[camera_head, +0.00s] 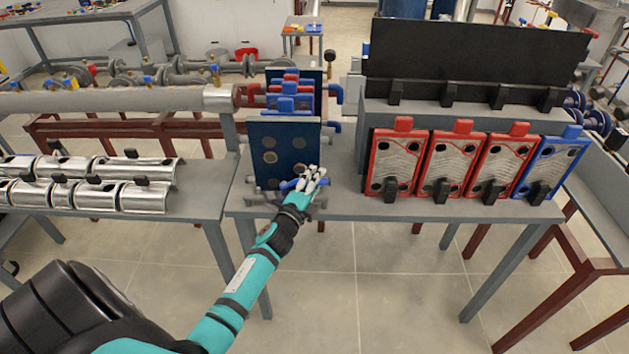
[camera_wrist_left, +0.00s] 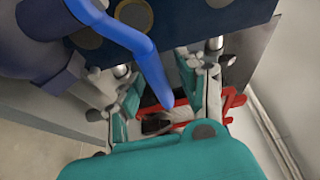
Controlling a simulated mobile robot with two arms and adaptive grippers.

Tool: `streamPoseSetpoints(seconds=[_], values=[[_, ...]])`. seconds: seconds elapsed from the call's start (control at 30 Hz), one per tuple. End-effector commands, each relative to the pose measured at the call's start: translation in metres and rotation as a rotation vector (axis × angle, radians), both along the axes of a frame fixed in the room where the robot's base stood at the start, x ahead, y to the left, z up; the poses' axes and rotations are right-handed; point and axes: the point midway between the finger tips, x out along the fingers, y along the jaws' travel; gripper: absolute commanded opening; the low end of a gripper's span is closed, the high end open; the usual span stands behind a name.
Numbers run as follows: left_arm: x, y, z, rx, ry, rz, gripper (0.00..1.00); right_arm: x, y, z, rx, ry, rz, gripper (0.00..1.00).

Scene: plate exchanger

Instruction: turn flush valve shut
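The plate exchanger (camera_head: 283,142) stands on the grey table with its dark blue end plate facing me. The flush valve's blue lever (camera_head: 289,184) is low on its front; in the left wrist view the lever (camera_wrist_left: 146,52) slants from the upper left to the middle, its tip between the fingers. My left gripper (camera_head: 314,174) is at the plate's lower right corner. In the left wrist view the gripper (camera_wrist_left: 168,62) has its fingers apart, one on each side of the lever; I cannot tell if either touches it. My right gripper is not in view.
Red plates (camera_head: 397,162) and a blue plate (camera_head: 551,163) lean on a rack at the right of the table. Silver half-shells (camera_head: 133,198) lie on the left bench. A thick grey pipe (camera_head: 110,100) runs behind it. The table between exchanger and plates is clear.

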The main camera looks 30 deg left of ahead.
Motion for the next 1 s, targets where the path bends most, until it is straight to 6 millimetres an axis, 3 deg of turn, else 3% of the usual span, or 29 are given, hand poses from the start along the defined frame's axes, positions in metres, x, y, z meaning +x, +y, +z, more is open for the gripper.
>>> streamPoseSetpoints(seconds=[0.13,0.43,1.0], values=[[-0.0003,0.0001,-0.0001,0.000,0.000,0.000,0.38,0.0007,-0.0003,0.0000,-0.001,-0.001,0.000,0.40],[-0.0005,0.0001,-0.0003,0.000,0.001,0.000,0.00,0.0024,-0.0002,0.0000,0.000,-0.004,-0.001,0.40],[-0.0031,-0.0002,-0.0010,0.004,0.004,-0.024,0.00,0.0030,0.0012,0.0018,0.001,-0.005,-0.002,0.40]])
